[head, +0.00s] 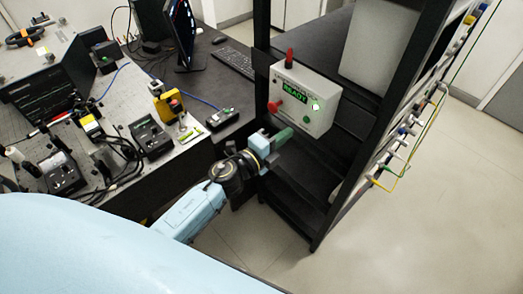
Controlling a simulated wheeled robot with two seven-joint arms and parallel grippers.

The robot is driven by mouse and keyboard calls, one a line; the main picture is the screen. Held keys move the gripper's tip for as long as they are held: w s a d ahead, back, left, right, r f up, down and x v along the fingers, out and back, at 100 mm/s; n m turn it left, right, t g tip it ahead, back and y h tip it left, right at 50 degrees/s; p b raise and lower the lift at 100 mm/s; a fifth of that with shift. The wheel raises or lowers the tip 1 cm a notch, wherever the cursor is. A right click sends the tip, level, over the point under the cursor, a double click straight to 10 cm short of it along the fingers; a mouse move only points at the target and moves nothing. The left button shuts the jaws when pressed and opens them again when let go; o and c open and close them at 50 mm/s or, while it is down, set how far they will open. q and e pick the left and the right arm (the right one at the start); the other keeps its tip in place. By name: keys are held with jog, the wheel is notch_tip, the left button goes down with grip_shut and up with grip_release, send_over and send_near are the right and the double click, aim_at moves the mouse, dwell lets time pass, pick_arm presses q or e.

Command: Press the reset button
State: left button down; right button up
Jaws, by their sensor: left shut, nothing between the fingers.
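A light grey control box (322,120) is mounted on the black rack in the head view. Its small display (294,89) reads READY in green. Its face has a red knob-like button (274,106) at the left, a bright white round spot (316,106) at the right and a green round button (306,120) below that. I cannot read which one is labelled reset. My left gripper (282,138) is shut and empty, just below the box's lower edge and left of the green button, seemingly apart from it. My right gripper is out of view.
The black rack's upright (336,190) stands right of my left arm, with cables on its right side. An optical bench (195,160) with several instruments is at the left. A keyboard (236,62) and monitor (180,35) stand behind. Floor (420,220) is clear at right.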

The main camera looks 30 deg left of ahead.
pick_arm(q)
jog(key=b+v, duration=0.1)
jog(key=v, duration=0.6)
jog(key=shift+s+a+f, duration=0.15)
jog(key=shift+s+f, duration=0.05)
dwell(0.4)
jog(key=s+a+f+n+g+y+b, duration=0.2)
jog(key=s+f+n, duration=0.2)
jog(key=f, duration=0.8)
jog(key=s+a+f+n+g+y+b, duration=0.1)
jog(key=s+f+n+g+y+b, duration=0.2)
jog(key=f, duration=0.9)
jog(key=s+a+f+n+g+b, duration=0.2)
jog(key=s+f+n, duration=0.2)
jog(key=f, duration=0.8)
jog(key=s+f+n+g+b, duration=0.3)
jog(key=s+f, duration=0.7)
jog(key=s, duration=0.4)
jog(key=s+f+n+g+y+b, duration=0.1)
jog(key=s+f+n+g+b, duration=0.2)
jog(key=s+f, duration=0.8)
jog(key=s+n+g, duration=0.2)
jog(key=s, duration=0.1)
jog(key=shift+s+a+f+n+g, duration=0.25)
jog(key=shift+s+n+g, duration=0.05)
jog(key=shift+n+g, duration=0.1)
